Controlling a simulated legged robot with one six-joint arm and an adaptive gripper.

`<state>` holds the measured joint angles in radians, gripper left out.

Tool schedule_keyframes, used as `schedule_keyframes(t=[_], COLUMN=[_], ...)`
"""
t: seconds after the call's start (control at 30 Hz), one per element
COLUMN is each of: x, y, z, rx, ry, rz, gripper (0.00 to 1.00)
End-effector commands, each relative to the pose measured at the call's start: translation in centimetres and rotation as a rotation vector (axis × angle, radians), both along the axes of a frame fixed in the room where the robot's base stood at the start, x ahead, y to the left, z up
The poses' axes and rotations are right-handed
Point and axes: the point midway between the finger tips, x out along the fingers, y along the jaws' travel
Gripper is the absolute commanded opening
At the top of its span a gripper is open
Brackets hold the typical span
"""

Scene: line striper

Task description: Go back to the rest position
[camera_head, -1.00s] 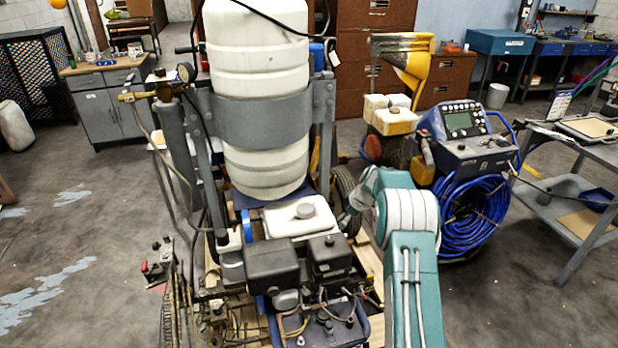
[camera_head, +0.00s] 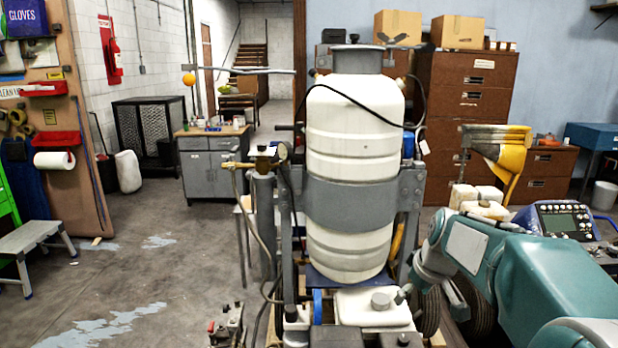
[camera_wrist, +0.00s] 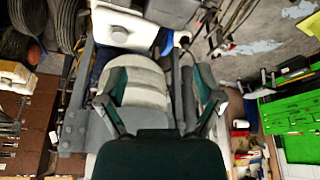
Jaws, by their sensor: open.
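My gripper (camera_wrist: 160,86) is open in the wrist view, its two dark green fingers spread apart with nothing held between them. Behind them shows the white tank (camera_wrist: 150,70) of the line striper, with its grey band (camera_wrist: 90,135). In the head view the line striper's tall white tank (camera_head: 350,150) stands upright in the centre, with a white fuel tank (camera_head: 372,306) below it. My teal arm reaches in from the right; I cannot make out my gripper's fingers there. Whether the gripper touches the striper cannot be told.
A blue control unit (camera_head: 560,222) stands at right behind my arm. Brown drawer cabinets (camera_head: 468,110) line the back. A grey workbench (camera_head: 212,165) and a step stool (camera_head: 35,240) stand at left. The floor (camera_head: 170,260) left of the striper is mostly clear. A green toolboard (camera_wrist: 290,112) shows at right in the wrist view.

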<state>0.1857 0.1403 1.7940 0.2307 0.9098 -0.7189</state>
Motion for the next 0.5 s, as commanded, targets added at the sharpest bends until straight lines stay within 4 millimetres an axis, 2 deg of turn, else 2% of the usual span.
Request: schedule_keyframes(t=[0.03, 0.2, 0.5], x=[-1.7, -7.0, -16.5], y=[0.8, 2.6, 4.8], z=[1.1, 3.1, 4.0], rx=[-0.003, -0.001, 0.011], ry=[-0.009, -0.026, -0.068], rz=[-0.018, -0.1, -0.243], gripper=[0.85, 0.85, 0.85])
